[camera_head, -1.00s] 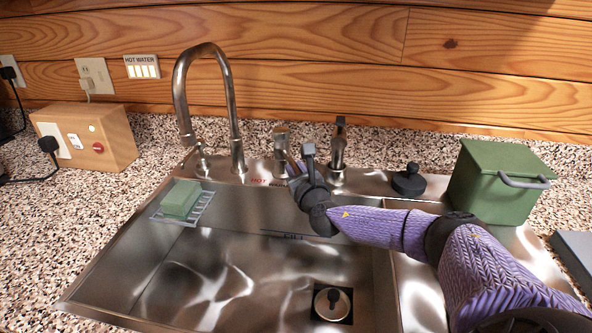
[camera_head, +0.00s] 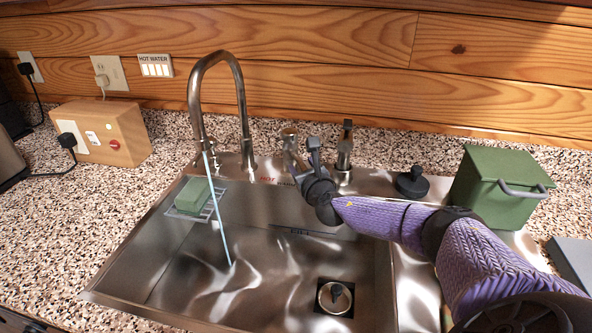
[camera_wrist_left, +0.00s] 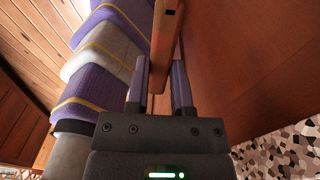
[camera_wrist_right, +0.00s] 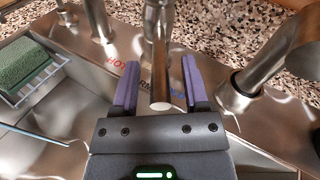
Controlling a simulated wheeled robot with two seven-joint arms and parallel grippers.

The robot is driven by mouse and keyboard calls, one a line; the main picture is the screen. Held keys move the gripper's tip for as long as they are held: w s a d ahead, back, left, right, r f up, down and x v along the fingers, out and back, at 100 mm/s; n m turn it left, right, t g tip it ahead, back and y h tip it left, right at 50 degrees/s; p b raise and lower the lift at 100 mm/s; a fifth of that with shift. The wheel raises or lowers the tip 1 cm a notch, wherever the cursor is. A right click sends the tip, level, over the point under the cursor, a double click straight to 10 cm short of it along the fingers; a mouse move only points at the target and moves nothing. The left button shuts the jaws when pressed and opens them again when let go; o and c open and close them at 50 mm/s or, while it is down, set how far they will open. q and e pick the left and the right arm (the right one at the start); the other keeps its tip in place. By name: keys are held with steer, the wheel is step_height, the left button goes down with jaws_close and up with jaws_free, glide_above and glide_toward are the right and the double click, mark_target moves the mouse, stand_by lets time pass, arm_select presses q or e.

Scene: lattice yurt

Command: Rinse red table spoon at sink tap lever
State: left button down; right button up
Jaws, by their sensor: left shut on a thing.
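In the head view, the sink tap (camera_head: 217,75) curves over the basin, and a thin stream of water (camera_head: 219,220) falls from it. My right gripper (camera_head: 299,160) is at the tap lever (camera_head: 289,138). In the right wrist view its fingers (camera_wrist_right: 159,90) are open, one on each side of the lever (camera_wrist_right: 158,60); contact is unclear. My left gripper (camera_wrist_left: 163,88) shows only in the left wrist view, shut on an orange-red bar, apparently the red table spoon's handle (camera_wrist_left: 165,35). The spoon's bowl is hidden.
A green sponge (camera_head: 192,195) sits on a wire rack (camera_head: 217,207) at the basin's left. Right of the lever stand another metal fixture (camera_head: 345,155), a black stopper (camera_head: 412,182) and a green lidded bin (camera_head: 498,190). The basin (camera_head: 265,270) holds only a drain (camera_head: 334,297).

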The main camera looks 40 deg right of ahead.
arm_select(q)
steer(key=shift+r, duration=0.1)
arm_select(e)
steer(key=shift+s, duration=0.1)
arm_select(q)
step_height(320, 180, up, 5)
steer(key=p, duration=0.4)
steer(key=shift+w+p, duration=0.1)
steer(key=shift+p, duration=0.25)
arm_select(e)
steer(key=v, duration=1.2)
steer(key=shift+f, duration=0.1)
